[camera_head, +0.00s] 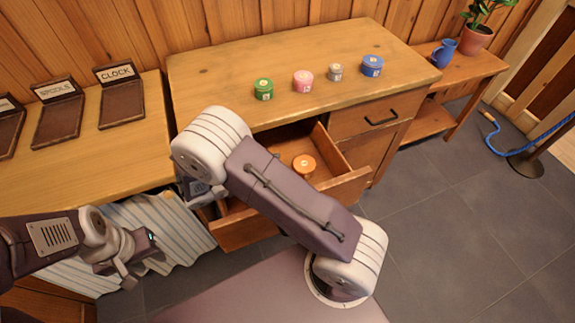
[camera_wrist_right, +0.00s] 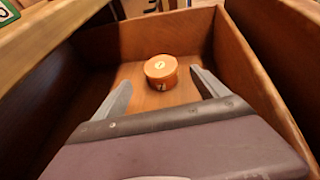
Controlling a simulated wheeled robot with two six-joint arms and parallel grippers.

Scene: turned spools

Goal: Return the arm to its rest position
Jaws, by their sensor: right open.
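My right arm (camera_head: 290,200) reaches across the head view, over the open drawer (camera_head: 347,190). Its gripper is mostly hidden behind the wrist there. In the right wrist view my right gripper (camera_wrist_right: 160,78) is open, its two grey fingers apart. An orange spool (camera_wrist_right: 161,70) stands upright on the drawer floor just beyond the fingertips, not gripped. It also shows in the head view (camera_head: 304,165). My left gripper (camera_head: 130,268) is low at the left, in front of the striped cloth, and holds nothing I can see. Its finger opening is unclear.
Green (camera_head: 264,89), pink (camera_head: 303,81), grey (camera_head: 335,72) and blue (camera_head: 372,66) spools stand on the desk (camera_head: 225,75). Label stands, one reading CLOCK (camera_head: 119,91), are on the left table. A blue mug (camera_head: 443,53) and potted plant (camera_head: 476,38) are at right. Drawer walls surround my right gripper.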

